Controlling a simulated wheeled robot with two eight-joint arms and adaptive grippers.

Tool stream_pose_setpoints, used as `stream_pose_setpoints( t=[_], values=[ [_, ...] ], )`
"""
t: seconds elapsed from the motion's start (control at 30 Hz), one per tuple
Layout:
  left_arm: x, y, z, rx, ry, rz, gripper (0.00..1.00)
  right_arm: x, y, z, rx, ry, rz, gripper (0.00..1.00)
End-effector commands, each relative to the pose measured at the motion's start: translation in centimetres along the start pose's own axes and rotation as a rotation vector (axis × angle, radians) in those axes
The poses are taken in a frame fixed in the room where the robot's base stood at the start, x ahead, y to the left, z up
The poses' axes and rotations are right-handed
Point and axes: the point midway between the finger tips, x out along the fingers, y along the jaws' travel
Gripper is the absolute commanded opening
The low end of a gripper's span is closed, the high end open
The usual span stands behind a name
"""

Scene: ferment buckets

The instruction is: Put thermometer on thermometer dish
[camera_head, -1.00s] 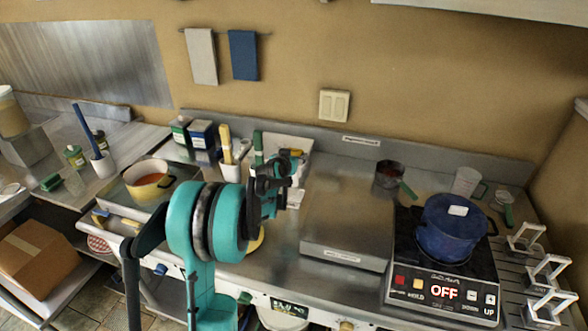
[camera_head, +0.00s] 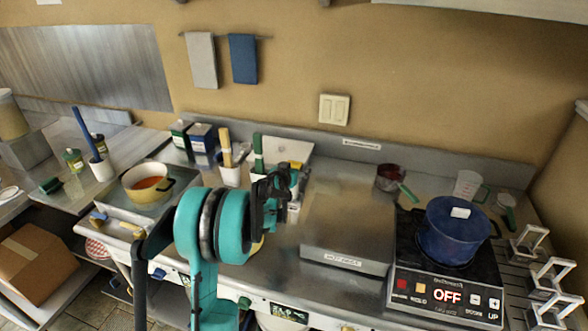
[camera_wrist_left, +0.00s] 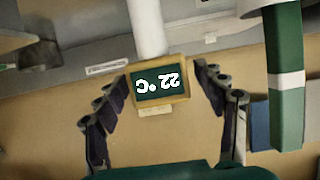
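The thermometer shows in the left wrist view as a yellow-framed dark display (camera_wrist_left: 160,82) reading 22 °C upside down, with a white stem (camera_wrist_left: 147,28) beyond it. My left gripper (camera_wrist_left: 162,75) is open, one finger on each side of the display, with narrow gaps visible. In the head view my left gripper (camera_head: 272,190) is over the counter's middle and hides much of what is behind it. I cannot clearly pick out the thermometer dish; a yellow rounded edge (camera_head: 257,245) shows partly behind the gripper. My right gripper is not in view.
A green handle (camera_wrist_left: 287,85) stands close to the right finger in the wrist view. A white utensil holder (camera_head: 231,176) and boxes (camera_head: 203,138) stand behind.

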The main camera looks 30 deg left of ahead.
Motion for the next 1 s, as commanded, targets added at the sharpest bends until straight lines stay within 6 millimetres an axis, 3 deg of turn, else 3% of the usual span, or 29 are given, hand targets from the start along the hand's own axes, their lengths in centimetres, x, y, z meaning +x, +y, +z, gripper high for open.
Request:
stream_pose_setpoints(
  t=[0.23,0.5,0.7,1.0],
  values=[
    [-1.6,0.0,-0.2,-0.001,0.0,-0.001,0.7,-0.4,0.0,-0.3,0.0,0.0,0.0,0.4],
    [-7.5,-0.1,-0.3,-0.002,0.001,-0.001,0.7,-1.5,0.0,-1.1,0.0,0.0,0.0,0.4],
    [-10.8,0.0,-0.2,-0.001,0.0,-0.001,0.7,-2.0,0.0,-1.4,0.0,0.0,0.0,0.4],
    [-12.5,0.6,-0.2,0.002,-0.008,0.009,0.7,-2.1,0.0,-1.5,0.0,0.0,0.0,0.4]
  ],
)
